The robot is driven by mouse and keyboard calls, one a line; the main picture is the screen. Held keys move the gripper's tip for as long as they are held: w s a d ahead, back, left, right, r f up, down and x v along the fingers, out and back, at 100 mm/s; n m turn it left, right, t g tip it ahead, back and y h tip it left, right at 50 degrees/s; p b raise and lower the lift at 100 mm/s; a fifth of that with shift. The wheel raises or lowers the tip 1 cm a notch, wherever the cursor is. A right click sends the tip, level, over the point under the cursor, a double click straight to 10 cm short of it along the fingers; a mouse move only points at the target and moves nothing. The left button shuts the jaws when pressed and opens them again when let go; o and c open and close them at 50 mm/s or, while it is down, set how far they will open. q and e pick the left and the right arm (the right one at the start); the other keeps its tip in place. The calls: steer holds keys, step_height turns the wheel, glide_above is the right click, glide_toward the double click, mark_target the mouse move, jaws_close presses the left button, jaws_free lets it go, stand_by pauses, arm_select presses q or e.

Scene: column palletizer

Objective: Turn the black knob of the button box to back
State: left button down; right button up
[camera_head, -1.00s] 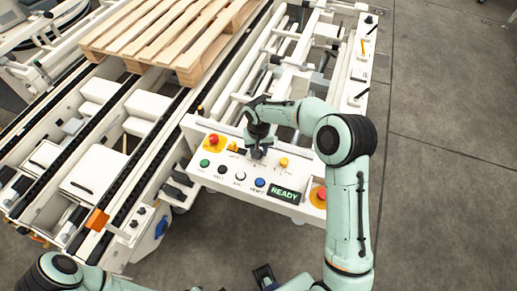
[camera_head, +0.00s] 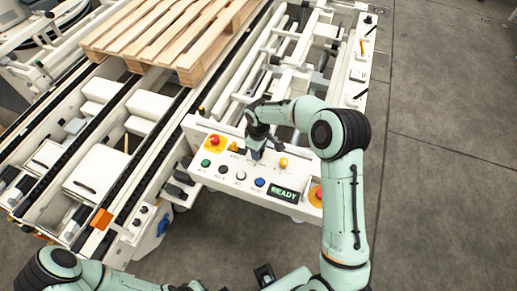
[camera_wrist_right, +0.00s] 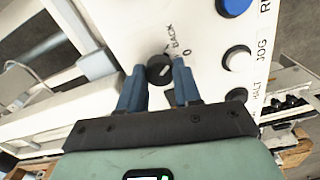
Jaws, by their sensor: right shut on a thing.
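The white button box (camera_head: 228,185) shows in the head view, with my right gripper (camera_head: 256,154) pointing down at its top panel. In the right wrist view, the round black knob (camera_wrist_right: 159,70) sits between the two blue fingers of my right gripper (camera_wrist_right: 160,84), which is shut on it. A light pointer mark shows on the knob; exactly where it points is hard to tell. The printed words BACK and 0 stand beside it on the panel. The head view hides the knob behind the gripper.
The box carries a red emergency button (camera_head: 214,141), a yellow button (camera_head: 283,163), a blue button (camera_head: 260,183) and a green READY display (camera_head: 284,193). A wooden pallet (camera_head: 165,35) lies on the conveyor behind. The grey floor at right is clear.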

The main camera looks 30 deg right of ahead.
arm_select(q)
steer(key=shift+w+r, duration=0.2)
steer(key=shift+r, duration=0.15)
arm_select(e)
steer(key=shift+n, duration=1)
steer(key=o, duration=1)
steer(key=shift+o, duration=0.2)
steer(key=shift+r, duration=0.1)
arm_select(q)
steer(key=shift+w+r+p, duration=0.3)
steer(key=shift+r+p, duration=0.2)
steer(key=shift+p, duration=0.15)
arm_select(e)
step_height(320, 180, up, 13)
steer(key=shift+r, duration=0.15)
